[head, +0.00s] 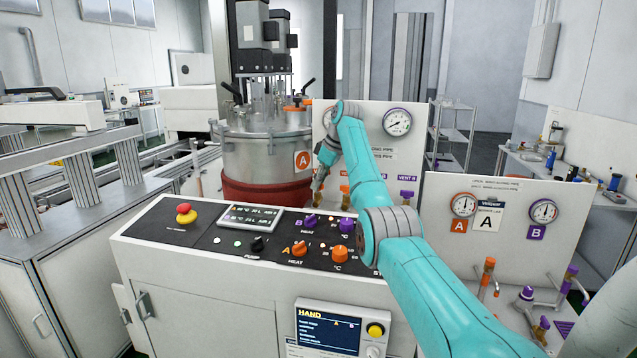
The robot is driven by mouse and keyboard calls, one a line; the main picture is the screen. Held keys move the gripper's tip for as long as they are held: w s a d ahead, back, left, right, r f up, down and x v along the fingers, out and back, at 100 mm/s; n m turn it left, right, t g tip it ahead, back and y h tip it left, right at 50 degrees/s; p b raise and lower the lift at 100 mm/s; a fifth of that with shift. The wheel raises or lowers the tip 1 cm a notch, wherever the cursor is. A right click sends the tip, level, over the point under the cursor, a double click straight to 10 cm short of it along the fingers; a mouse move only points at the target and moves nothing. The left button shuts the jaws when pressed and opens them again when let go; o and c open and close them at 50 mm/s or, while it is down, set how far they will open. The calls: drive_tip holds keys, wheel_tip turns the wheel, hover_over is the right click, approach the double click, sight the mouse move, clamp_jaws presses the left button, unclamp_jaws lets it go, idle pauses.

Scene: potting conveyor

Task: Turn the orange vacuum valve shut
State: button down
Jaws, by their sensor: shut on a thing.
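My gripper (317,188) reaches down in front of the left white panel (368,118), just behind the console's back edge. Its fingers are shut on what appears to be the orange vacuum valve, whose handle is mostly hidden by the fingers. The exact angle of that handle cannot be told. Another orange valve (345,190) stands just right of the fingers, apart from them. A purple valve (407,195) is further right, below the VENT B label. My arm covers most of the left gauge on this panel.
The control console (200,275) stands in front, with a red stop button (184,208) and several knobs. A metal tank (262,160) marked A is close to the left of my gripper. The right panel (520,205) carries two gauges, with orange and purple valves below.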

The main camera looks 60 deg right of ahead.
idle(0.4)
drive_tip(key=c, duration=1)
unclamp_jaws()
drive_tip(key=v, duration=1.2)
drive_tip(key=shift+d, duration=0.1)
